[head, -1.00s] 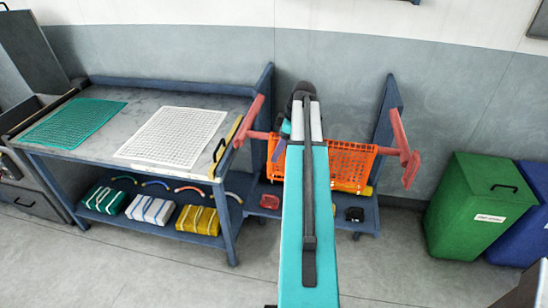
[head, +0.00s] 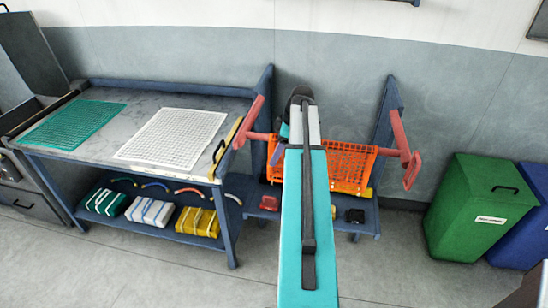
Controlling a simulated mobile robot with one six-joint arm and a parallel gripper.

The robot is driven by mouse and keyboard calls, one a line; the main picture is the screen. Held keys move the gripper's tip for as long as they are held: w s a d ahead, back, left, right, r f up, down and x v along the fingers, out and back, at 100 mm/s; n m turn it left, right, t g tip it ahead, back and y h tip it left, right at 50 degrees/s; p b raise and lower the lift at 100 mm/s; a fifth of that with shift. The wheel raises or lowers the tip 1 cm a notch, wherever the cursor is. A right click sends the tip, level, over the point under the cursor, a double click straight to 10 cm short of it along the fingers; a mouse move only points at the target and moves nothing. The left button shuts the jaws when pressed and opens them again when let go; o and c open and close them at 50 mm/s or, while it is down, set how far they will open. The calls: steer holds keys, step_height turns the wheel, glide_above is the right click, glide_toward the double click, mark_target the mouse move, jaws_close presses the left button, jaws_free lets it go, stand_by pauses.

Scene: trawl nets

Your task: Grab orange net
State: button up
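The orange net (head: 347,163) hangs at the red-ended rack right of the workbench in the head view. Its middle is hidden behind my arm. My teal arm reaches forward to the net. My gripper is hidden behind the arm's far end, so I cannot see its fingers or whether it touches the net. A green net (head: 73,124) and a white net (head: 172,134) lie flat on the workbench top.
The workbench (head: 128,165) has bundled green, white and yellow nets on its lower shelf. A green bin (head: 478,208) and a blue bin (head: 520,235) stand at the right. Small items, one red (head: 268,202) and one black (head: 354,216), sit on the shelf under the orange net. The floor in front is clear.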

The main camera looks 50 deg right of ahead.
steer(key=shift+b+x, duration=0.4)
steer(key=shift+x, duration=0.5)
steer(key=c, duration=1.2)
step_height(320, 180, up, 11)
steer(key=p, duration=0.6)
steer(key=shift+r, duration=0.15)
steer(key=shift+c, duration=0.9)
steer(key=shift+r, duration=0.3)
jaws_close()
steer(key=shift+r, duration=0.2)
step_height(320, 180, up, 9)
steer(key=p, duration=0.4)
steer(key=shift+f+p, duration=0.15)
steer(key=shift+p, duration=0.15)
